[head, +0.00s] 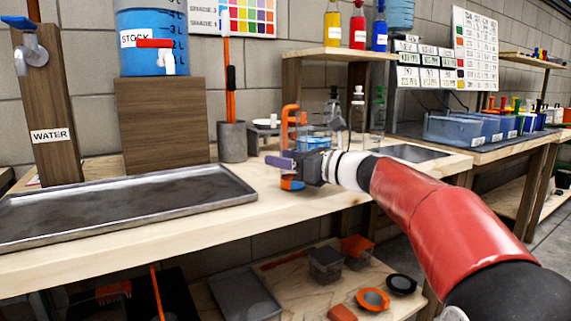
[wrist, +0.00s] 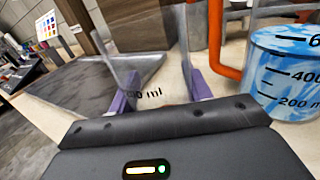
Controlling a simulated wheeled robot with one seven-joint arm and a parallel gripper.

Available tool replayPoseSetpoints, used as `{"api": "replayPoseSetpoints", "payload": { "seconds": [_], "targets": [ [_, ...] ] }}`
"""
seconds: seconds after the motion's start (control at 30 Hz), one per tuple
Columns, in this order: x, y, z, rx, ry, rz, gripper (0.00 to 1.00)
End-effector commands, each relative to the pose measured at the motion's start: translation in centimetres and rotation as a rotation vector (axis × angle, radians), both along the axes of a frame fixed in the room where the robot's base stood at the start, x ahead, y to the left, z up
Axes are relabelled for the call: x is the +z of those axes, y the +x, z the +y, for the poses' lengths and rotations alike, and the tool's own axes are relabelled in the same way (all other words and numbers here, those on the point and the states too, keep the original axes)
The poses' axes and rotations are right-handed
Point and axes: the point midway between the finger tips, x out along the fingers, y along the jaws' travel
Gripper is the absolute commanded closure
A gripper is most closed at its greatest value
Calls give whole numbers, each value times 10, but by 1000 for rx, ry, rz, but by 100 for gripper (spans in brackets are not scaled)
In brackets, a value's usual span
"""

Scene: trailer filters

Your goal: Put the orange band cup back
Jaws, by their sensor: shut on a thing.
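The orange band cup (head: 292,184) shows in the head view as a small orange and blue patch just under my gripper (head: 284,164). My gripper has purple fingers and is shut on the cup, above the workbench near its front edge. In the wrist view, my gripper's fingers (wrist: 158,92) stand on either side of a clear wall with black "ml" lettering, which is part of the cup (wrist: 150,94). The cup's orange band is not clear in the wrist view. I cannot tell whether its base touches the bench.
A grey tray (head: 120,202) lies to the left. A grey holder (head: 232,143) stands behind. Bare bench (head: 225,222) shows in front. Blue bins (head: 450,128) stand right.

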Motion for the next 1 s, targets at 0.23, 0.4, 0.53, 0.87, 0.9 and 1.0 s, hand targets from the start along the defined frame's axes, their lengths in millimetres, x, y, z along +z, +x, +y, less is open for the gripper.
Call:
{"api": "replayPoseSetpoints", "payload": {
  "seconds": [0.23, 0.4, 0.53, 0.87, 0.9, 1.0],
  "targets": [
    [0, 0, 0, 0, 0, -1, 85],
    [-1, 0, 0, 0, 0, -1, 38],
    [-1, 0, 0, 0, 0, -1, 29],
    [1, -3, -6, -2, 0, -2, 29],
    [1, -6, -11, -2, 0, -2, 29],
    [1, -15, -27, -4, 0, -2, 29]
  ]
}}
